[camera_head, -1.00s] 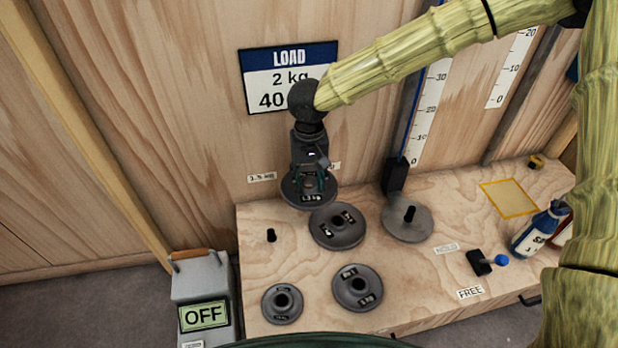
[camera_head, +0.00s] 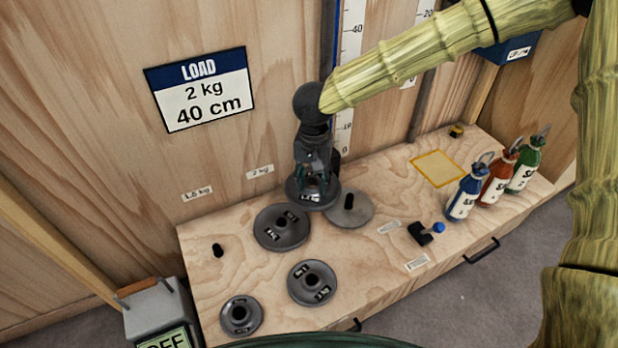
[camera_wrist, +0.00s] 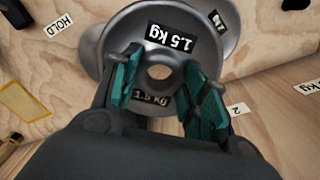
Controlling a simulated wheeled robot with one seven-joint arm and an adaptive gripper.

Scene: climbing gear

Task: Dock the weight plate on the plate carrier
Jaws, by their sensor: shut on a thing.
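My gripper (camera_head: 314,180) is shut on a dark grey weight plate (camera_head: 294,193), by its hub. In the wrist view, the held plate (camera_wrist: 118,40) shows two "1.5 kg" labels and a centre hole between the teal fingers (camera_wrist: 155,85). The plate carrier (camera_head: 358,214), a grey disc with a short black post, stands on the bench just right of the held plate. In the head view the held plate overlaps the carrier's left edge and looks raised above it. The carrier's post is outside the plate's hole.
Other plates lie at the bench's front left: a large one (camera_head: 281,239), a middle one (camera_head: 312,295) and a small one (camera_head: 240,325). A bare black peg (camera_head: 218,250) stands left. A blue-knobbed lever (camera_head: 424,234) and bottles (camera_head: 498,178) are right. A sign (camera_head: 200,90) reads 2 kg, 40 cm.

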